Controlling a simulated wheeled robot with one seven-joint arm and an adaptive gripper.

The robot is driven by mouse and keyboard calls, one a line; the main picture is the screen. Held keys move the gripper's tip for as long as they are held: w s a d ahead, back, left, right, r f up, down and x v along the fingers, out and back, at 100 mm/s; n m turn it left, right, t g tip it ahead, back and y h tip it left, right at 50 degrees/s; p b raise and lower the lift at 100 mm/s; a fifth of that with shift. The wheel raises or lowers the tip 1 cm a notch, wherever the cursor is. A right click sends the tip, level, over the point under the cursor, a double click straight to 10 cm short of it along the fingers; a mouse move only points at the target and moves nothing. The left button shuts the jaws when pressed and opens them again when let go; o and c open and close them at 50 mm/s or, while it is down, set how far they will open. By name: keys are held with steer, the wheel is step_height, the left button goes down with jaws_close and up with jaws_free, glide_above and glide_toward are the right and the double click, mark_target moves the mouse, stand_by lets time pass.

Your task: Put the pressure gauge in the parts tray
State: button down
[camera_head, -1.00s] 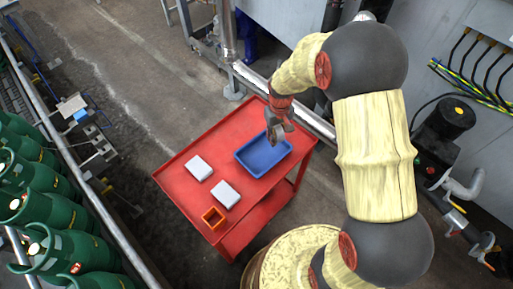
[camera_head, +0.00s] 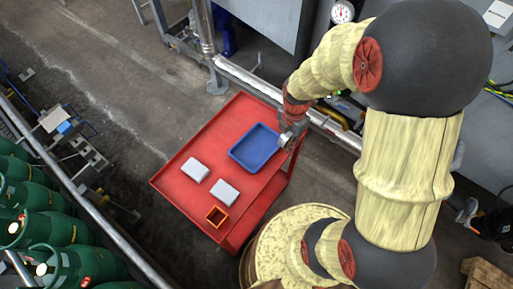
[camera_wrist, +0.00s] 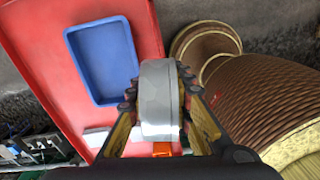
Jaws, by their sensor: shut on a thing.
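My gripper (camera_head: 290,140) is shut on a round grey thing (camera_wrist: 159,95), which I take to be the pressure gauge. The gauge is seen edge-on between the fingers in the wrist view, and its dial face is hidden. The parts tray, a blue rectangular tray (camera_head: 255,148), lies on the red cart top and looks empty. In the head view my gripper is at the tray's right edge. In the wrist view the tray (camera_wrist: 103,60) is up and left of the held gauge, with the gauge's edge near its right rim. The height above the cart is hard to tell.
The red cart (camera_head: 190,150) also carries two pale boxes (camera_head: 194,169) (camera_head: 225,191) and a small orange open box (camera_head: 217,215). A metal rail (camera_head: 250,80) runs behind the cart. A white dial (camera_head: 342,12) sits at the back. Green cylinders (camera_head: 75,262) stand at left.

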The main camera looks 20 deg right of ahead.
steer(key=shift+s+d+r+n, duration=0.15)
steer(key=shift+s+n, duration=0.25)
steer(key=shift+n, duration=0.3)
steer(key=shift+w+a+f, duration=0.2)
steer(key=shift+w+a, duration=0.05)
steer(key=shift+a, duration=0.05)
steer(key=w+a+f+b, duration=0.2)
steer(key=w+a+f, duration=0.25)
steer(key=w, duration=0.25)
glide_toward(257, 149)
steer(key=shift+s+b, duration=0.15)
steer(key=shift+b, duration=0.3)
steer(key=shift+w+a+f+b, duration=0.15)
steer(key=shift+f+b, duration=0.35)
steer(key=shift+f, duration=1.25)
steer(key=c, duration=1.6)
jaws_free()
steer(key=shift+f, duration=0.1)
